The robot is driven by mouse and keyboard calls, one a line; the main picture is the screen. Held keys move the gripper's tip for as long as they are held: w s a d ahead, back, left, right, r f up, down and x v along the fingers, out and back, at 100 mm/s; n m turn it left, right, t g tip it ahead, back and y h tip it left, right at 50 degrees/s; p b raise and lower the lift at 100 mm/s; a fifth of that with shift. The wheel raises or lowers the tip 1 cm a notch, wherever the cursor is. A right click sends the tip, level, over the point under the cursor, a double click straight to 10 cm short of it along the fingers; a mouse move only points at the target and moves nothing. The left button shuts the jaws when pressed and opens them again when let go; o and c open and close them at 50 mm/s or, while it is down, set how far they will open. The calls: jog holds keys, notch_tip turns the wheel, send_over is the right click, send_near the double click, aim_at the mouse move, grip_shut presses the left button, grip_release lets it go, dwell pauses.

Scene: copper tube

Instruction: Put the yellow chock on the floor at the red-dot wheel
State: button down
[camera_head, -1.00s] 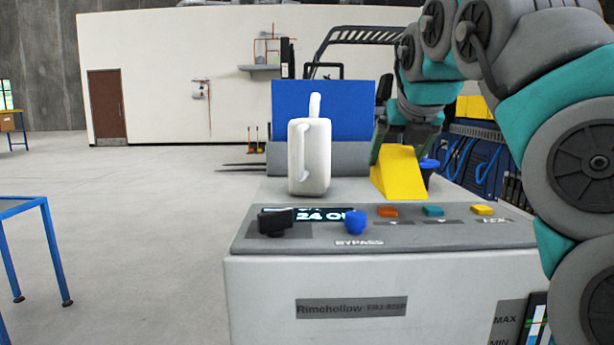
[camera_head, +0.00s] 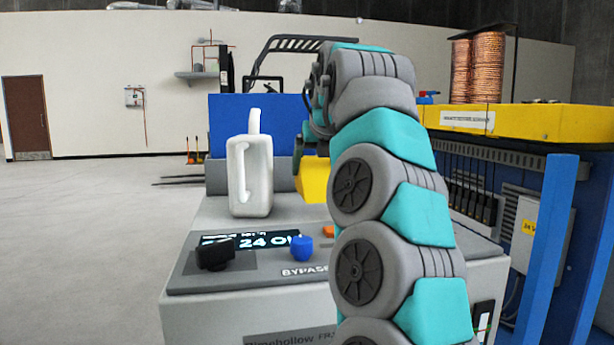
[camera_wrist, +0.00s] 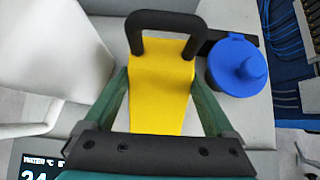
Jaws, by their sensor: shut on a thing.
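The yellow chock (camera_head: 312,180) is over the top of the grey machine, right of the white jug, and my arm partly hides it in the head view. In the wrist view the chock (camera_wrist: 160,92) sits between my fingers, with its black handle loop at the far end. My gripper (camera_wrist: 166,95) is shut on the chock's sides. I cannot tell whether the chock touches the machine top. The red-dot wheel does not show in any view.
The white jug (camera_head: 250,175) stands close left of the chock. A blue-capped container (camera_wrist: 238,68) is close on its right. The grey machine (camera_head: 240,310) has knobs in front. A blue rack (camera_head: 560,230) stands right. Open floor (camera_head: 80,240) lies left.

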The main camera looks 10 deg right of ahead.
aim_at(311, 157)
jog(key=w+p, duration=0.1)
jog(key=w, duration=0.3)
jog(key=shift+w+a+p, duration=0.1)
jog(key=shift+w+p, duration=0.25)
jog(key=shift+p, duration=0.05)
jog(key=shift+p+x, duration=0.4)
jog(key=shift+x, duration=1.2)
jog(key=shift+s+f, duration=0.15)
jog(key=shift+f, duration=0.35)
jog(key=shift+a+f, duration=0.1)
jog(key=shift+f, duration=0.35)
jog(key=shift+f, duration=0.1)
grip_release()
